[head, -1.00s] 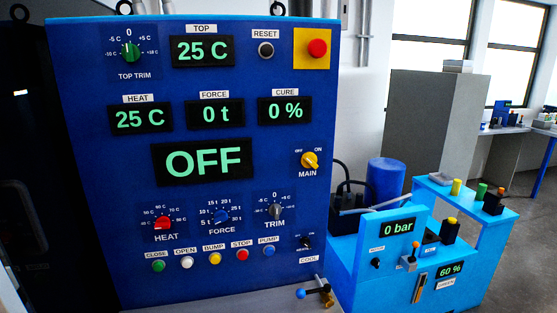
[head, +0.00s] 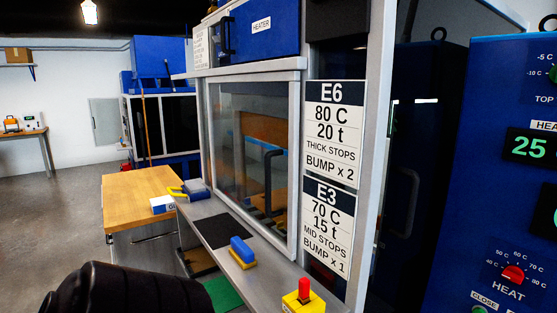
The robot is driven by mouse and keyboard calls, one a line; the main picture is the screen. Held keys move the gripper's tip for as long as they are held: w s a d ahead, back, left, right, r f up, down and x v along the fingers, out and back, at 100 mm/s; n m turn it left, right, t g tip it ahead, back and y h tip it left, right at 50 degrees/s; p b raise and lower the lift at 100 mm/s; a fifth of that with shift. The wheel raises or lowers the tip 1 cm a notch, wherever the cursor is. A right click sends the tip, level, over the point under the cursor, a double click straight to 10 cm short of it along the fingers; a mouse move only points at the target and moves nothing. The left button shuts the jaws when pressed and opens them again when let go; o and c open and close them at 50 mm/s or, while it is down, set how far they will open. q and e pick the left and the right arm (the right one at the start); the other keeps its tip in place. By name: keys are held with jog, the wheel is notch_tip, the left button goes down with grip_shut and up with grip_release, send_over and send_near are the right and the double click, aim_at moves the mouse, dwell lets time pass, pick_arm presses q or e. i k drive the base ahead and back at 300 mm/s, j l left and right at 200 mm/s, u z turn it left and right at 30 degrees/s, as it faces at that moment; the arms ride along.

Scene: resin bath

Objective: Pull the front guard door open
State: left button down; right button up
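A clear guard door (head: 228,140) in a pale metal frame stands upright at the middle of the head view, on the press front. It looks shut. A dark bent bar (head: 268,175) shows at the pane; I cannot tell whether it is the door's handle or something behind the pane. A second, dark panel with an upright handle (head: 402,205) stands to the right, beside the blue control cabinet. A rounded black part at the lower left appears to be my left arm. Neither gripper is in view, so no contact with the door shows.
A grey ledge (head: 205,215) runs below the door, with a blue-and-yellow block (head: 242,251) and a yellow box with red button (head: 303,297). A wooden-topped cabinet (head: 137,192) stands left. Instruction signs (head: 333,130) are right of the door. The floor at left is clear.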

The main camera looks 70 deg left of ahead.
aim_at(292, 77)
jog(key=u, duration=2.4)
